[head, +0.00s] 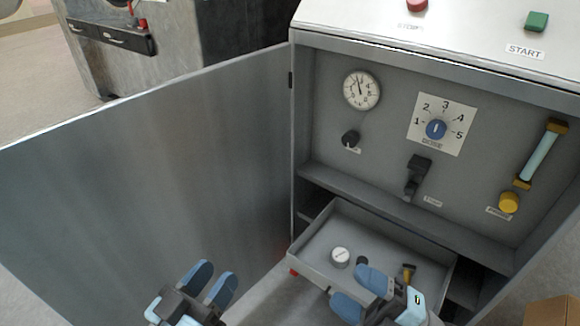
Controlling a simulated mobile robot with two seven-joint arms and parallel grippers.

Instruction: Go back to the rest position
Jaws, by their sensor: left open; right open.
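My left gripper (209,284) is at the bottom of the head view, in front of the open cabinet door. Its blue fingers are apart with nothing between them. My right gripper (359,293) is at the front of the pulled-out drawer (316,226) and covers part of it. Its blue fingers are apart, and no object shows between them. In the drawer lie a white round piece (340,256), a small dark piece (362,261) and a yellow and black piece (408,273).
The grey cabinet door (170,170) stands wide open to the left. Inside are a gauge (361,90), a blue dial (436,129), a black handle (416,176) and a flow tube (541,152). A cardboard box (552,311) is at the lower right. A grey machine (215,45) stands behind.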

